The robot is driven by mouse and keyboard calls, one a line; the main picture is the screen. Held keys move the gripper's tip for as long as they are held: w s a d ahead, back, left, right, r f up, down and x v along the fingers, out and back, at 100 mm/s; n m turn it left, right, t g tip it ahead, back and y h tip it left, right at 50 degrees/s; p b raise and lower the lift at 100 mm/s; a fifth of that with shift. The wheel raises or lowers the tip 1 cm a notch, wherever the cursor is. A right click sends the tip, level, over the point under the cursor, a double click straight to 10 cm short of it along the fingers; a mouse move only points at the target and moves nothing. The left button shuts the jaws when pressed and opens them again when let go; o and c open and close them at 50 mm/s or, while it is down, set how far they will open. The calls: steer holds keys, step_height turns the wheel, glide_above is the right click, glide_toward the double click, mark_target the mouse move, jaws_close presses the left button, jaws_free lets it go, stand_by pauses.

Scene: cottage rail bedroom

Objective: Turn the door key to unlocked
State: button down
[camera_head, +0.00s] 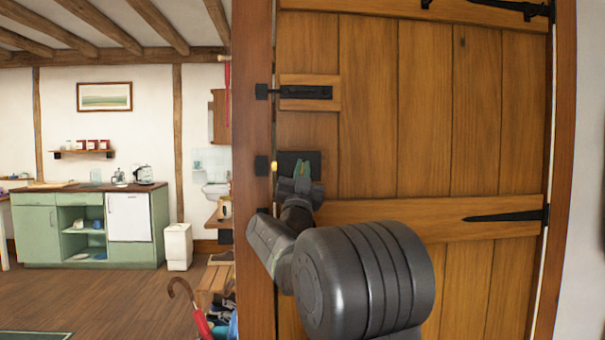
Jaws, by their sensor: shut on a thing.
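A brown plank door (395,120) fills the right half of the head view. A black lock plate (314,157) sits near its left edge, at the height of my gripper. A small yellow-gold piece (274,167) shows at the door's edge beside the plate. My gripper (301,170) is at the lock plate, with its fingertips over the plate's lower part. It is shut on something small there. The key is hidden behind the fingers, so its angle cannot be told.
A black bolt (305,92) is above the lock. Black strap hinges (508,215) are on the door's right side. Left of the door frame (253,120) are a red umbrella (200,318), a wooden bench (215,278), a white bin (178,246) and green cabinets (42,235). Open wood floor lies at lower left.

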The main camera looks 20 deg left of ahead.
steer(key=m+h+p, duration=0.1)
steer(key=m+h, duration=0.2)
steer(key=m+h+p, duration=0.1)
steer(key=m+h, duration=0.2)
steer(key=m, duration=0.1)
steer(key=shift+a+r+m+h+p, duration=0.1)
steer(key=shift+r+m+h+p, duration=0.1)
steer(key=shift+m+h+p, duration=0.15)
steer(key=m+g+h+p, duration=0.2)
steer(key=m+h+p, duration=0.2)
steer(key=m, duration=0.2)
steer(key=shift+p, duration=0.3)
steer(key=m+g+h+p, duration=0.2)
steer(key=m+g+p, duration=0.2)
steer(key=p, duration=0.2)
steer(key=shift+m, duration=0.35)
steer(key=shift+p, duration=0.45)
steer(key=shift+f+m+g+y+p, duration=0.25)
steer(key=shift+m+g+p, duration=0.7)
steer(key=shift+p, duration=0.55)
steer(key=c, duration=1.6)
jaws_free()
